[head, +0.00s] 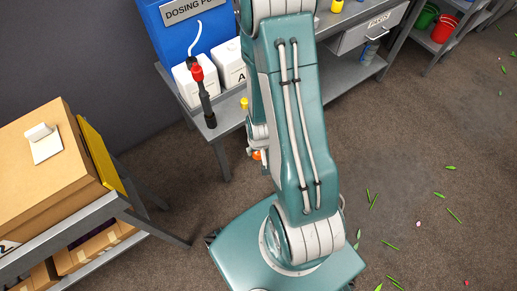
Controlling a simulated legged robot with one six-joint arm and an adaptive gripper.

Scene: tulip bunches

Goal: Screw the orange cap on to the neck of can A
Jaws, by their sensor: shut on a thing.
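Can A (231,64) is a white can with a letter A on its front, standing on the grey bench at the back. Its right side and neck area are largely hidden behind my arm. My gripper (260,151) shows only in part, at the left edge of my arm, below and in front of the bench edge. It is shut on the orange cap (257,155), of which a small orange piece shows at its lower end. The cap is apart from can A.
A second white can (190,88) stands left of can A, with a black and red tool (204,90) in front. A blue dosing unit (180,28) is behind them. A yellow piece (244,103) is at the bench edge. A cardboard box (45,165) is on a left shelf. Floor at right holds scattered leaves.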

